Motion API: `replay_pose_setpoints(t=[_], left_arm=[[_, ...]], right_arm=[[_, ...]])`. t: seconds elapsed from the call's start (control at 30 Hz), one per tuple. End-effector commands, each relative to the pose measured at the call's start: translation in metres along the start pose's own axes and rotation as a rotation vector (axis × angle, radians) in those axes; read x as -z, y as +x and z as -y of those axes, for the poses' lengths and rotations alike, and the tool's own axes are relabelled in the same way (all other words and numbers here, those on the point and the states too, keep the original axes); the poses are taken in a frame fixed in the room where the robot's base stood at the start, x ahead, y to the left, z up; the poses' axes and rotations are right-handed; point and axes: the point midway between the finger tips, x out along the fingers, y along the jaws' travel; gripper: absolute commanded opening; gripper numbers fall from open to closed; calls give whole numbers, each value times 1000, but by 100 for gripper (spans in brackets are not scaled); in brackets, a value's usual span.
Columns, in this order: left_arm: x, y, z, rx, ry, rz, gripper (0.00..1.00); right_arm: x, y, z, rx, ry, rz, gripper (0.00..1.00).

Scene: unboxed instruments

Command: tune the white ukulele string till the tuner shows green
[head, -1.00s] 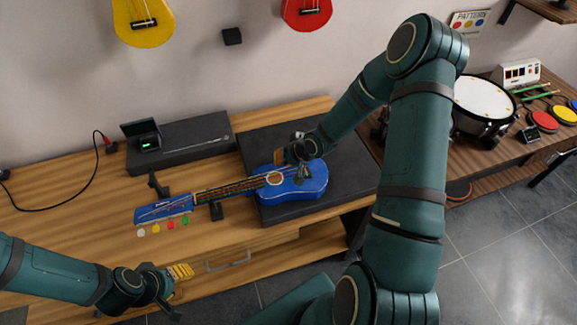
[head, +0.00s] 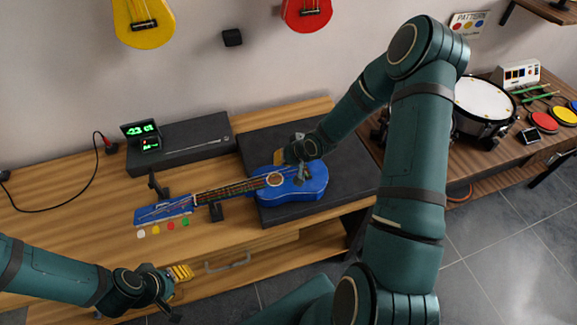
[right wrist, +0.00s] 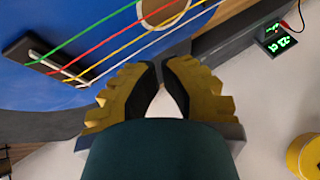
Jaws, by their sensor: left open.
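The blue ukulele (head: 310,187) lies on a dark mat, its neck pointing left; its body also shows in the right wrist view (right wrist: 110,25). Below its headstock (head: 163,214) are white (head: 141,234), yellow, red and green pegs. The white string (right wrist: 152,43) is the nearest string to my right fingertips. My right gripper (right wrist: 160,66) looks shut and empty, its tips close together beside that string; contact is unclear.
The tuner stands on a dark box (head: 190,140) at the back. Neck supports (head: 217,211) stand on the bench. A drawer handle (head: 228,263) is at the front. Yellow (head: 140,25) and red (head: 305,12) ukuleles hang on the wall. A drum (head: 482,108) is at right.

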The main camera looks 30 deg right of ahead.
Motion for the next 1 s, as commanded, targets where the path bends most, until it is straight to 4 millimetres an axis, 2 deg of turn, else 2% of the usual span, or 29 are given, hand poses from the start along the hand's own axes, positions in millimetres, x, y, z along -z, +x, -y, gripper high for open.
replay_pose_setpoints(t=[0.13, 0.57, 1.0], left_arm=[[1, -6, -2, 0, 0, 0, 47], [1, -9, -3, 0, 0, 0, 47], [5, -38, -14, 0, 0, 0, 47]], right_arm=[[4, -7, 4, 0, 0, 0, 0], [5, -10, 5, 0, -1, 0, 0], [22, -41, 22, 0, -1, 0, 0]])
